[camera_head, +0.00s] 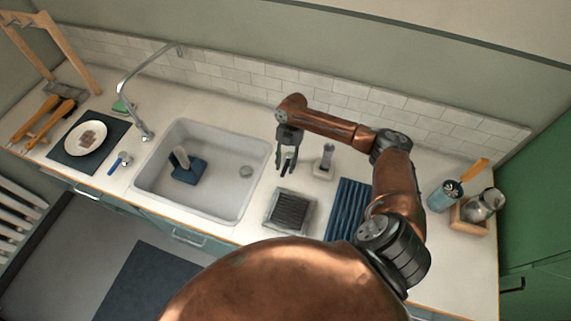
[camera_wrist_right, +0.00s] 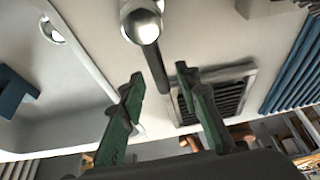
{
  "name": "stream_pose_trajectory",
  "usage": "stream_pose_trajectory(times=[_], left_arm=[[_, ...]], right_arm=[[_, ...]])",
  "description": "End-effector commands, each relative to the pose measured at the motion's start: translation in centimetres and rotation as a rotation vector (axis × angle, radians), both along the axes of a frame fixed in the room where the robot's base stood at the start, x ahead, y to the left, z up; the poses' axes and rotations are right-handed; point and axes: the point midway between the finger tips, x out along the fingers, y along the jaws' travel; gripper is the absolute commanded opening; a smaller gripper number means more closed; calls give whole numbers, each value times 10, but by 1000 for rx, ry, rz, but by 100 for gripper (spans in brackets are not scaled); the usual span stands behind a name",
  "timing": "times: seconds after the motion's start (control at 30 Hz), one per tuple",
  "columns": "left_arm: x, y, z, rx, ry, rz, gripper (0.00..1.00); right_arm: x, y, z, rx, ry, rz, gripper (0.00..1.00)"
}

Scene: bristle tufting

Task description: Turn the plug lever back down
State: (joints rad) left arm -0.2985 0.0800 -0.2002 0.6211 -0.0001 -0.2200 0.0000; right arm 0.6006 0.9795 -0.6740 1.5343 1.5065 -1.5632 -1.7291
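The plug lever appears to be the dark bar (camera_wrist_right: 157,68) sticking out from a round metal post (camera_wrist_right: 140,24) in the right wrist view. In the head view a short metal post (camera_head: 327,156) stands on a pale base on the counter, right of the sink; its lever cannot be made out there. My right gripper (camera_head: 287,165) is open and empty, just left of this post. In the right wrist view its two green-faced fingers (camera_wrist_right: 158,76) stand apart, with the bar's end showing in the gap between the tips; contact cannot be told. My left gripper is not in view.
The sink (camera_head: 228,207) lies left of the gripper, with a blue block-like item (camera_head: 188,172) inside and a drain (camera_head: 246,171). A dark ribbed grate (camera_head: 291,210) and a blue ribbed mat (camera_head: 348,208) lie in front. The tiled wall (camera_head: 350,103) is close behind.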

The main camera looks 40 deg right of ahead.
Motion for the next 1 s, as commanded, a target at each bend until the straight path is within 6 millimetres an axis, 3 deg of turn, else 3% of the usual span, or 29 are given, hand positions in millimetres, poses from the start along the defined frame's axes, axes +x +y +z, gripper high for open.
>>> stream_pose_trajectory(times=[0.27, 0.7, 1.0], left_arm=[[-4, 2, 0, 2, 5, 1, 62], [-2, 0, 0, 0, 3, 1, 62], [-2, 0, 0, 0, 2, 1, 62]], right_arm=[[3, -4, 12, 0, 0, -1, 30], [23, -30, 91, 0, -2, -1, 30], [28, -37, 111, 1, 1, 0, 30]])
